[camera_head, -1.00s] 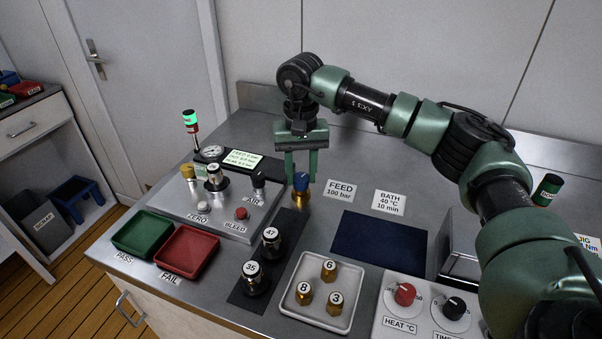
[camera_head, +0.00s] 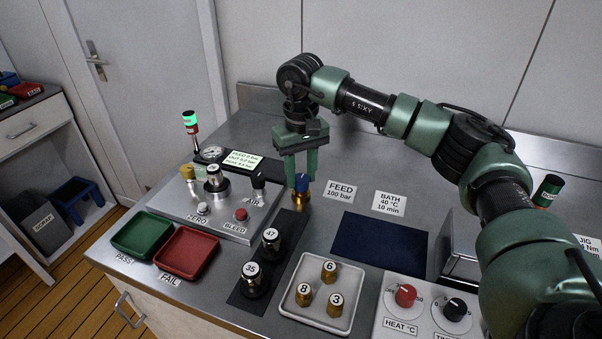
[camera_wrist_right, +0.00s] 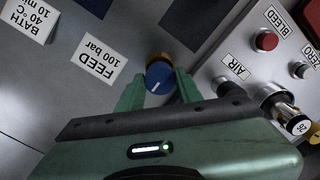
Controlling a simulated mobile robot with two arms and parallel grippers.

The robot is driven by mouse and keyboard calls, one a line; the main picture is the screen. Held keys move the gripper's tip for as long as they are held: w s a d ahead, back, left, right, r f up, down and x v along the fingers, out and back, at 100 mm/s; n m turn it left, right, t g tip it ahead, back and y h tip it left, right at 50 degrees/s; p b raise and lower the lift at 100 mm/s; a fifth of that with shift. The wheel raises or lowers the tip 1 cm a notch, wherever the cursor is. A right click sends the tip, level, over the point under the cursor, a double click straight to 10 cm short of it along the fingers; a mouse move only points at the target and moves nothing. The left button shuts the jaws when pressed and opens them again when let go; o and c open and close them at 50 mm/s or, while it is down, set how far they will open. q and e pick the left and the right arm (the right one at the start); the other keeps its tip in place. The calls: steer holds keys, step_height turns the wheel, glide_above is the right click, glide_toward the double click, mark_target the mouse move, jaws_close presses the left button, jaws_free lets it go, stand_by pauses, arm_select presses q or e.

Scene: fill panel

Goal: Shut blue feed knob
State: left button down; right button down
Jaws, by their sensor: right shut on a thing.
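The blue feed knob (camera_head: 302,183) sits on a brass valve body (camera_head: 301,199) on the steel bench. In the right wrist view the knob (camera_wrist_right: 159,77) shows a white pointer line on its top. My right gripper (camera_head: 300,179) points down over the valve. Its two green fingers (camera_wrist_right: 156,84) are on either side of the blue knob and shut on it. My left gripper is in neither view.
A FEED 100 bar card (camera_head: 341,192) stands right of the valve. The panel (camera_head: 240,190) with AIR, ZERO and BLEED controls is to its left. Numbered fittings, a white tray (camera_head: 347,321), a green tray (camera_head: 142,233) and a red tray (camera_head: 187,252) are in front.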

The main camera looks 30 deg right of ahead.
mark_target(301, 178)
steer(key=shift+r, duration=0.1)
steer(key=c, duration=1)
jaws_free()
steer(key=shift+o, duration=0.2)
step_height(301, 178, up, 8)
steer(key=shift+f+b, duration=0.1)
steer(key=shift+b, duration=0.3)
